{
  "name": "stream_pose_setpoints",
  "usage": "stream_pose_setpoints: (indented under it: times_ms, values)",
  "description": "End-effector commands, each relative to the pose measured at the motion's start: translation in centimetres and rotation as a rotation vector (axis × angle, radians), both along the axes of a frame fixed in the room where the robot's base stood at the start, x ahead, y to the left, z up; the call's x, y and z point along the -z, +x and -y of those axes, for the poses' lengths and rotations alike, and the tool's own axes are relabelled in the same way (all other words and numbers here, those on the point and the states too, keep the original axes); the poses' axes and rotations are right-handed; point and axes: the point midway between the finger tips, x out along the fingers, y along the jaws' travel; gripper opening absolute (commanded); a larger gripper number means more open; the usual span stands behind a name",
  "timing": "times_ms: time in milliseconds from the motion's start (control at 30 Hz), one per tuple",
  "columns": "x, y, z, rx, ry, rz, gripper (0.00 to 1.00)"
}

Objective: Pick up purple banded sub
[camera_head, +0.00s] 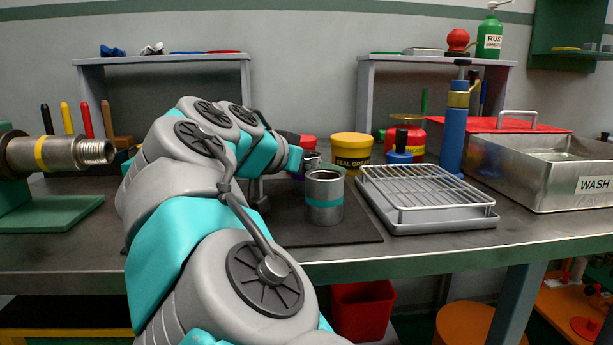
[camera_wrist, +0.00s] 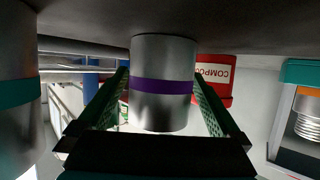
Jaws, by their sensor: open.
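The purple banded sub (camera_wrist: 163,105) is a short steel cylinder with a purple band. In the wrist view it stands centred between the two green-padded fingers of my gripper (camera_wrist: 160,78), which are open on either side of it. Whether either pad touches it I cannot tell. In the head view only a little of the sub (camera_head: 312,159) shows, behind the teal banded sub and beside my wrist. My gripper's fingers are hidden there by my arm.
The teal banded sub (camera_head: 324,198) stands close by on the dark mat (camera_head: 345,231), and at the left edge of the wrist view (camera_wrist: 18,90). A wire rack tray (camera_head: 425,190) is to the right. A yellow seal grease tub (camera_head: 351,150) and red can (camera_wrist: 214,78) stand behind.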

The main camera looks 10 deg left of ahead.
Motion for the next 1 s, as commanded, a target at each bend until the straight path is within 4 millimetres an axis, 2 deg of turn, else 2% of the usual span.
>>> stream_pose_setpoints:
  times_ms: [233,1000]
  values:
    - [0.09,0.16,0.08,0.000,0.000,0.000,0.98]
    - [0.14,0.16,0.09,0.001,0.000,-0.002,0.11]
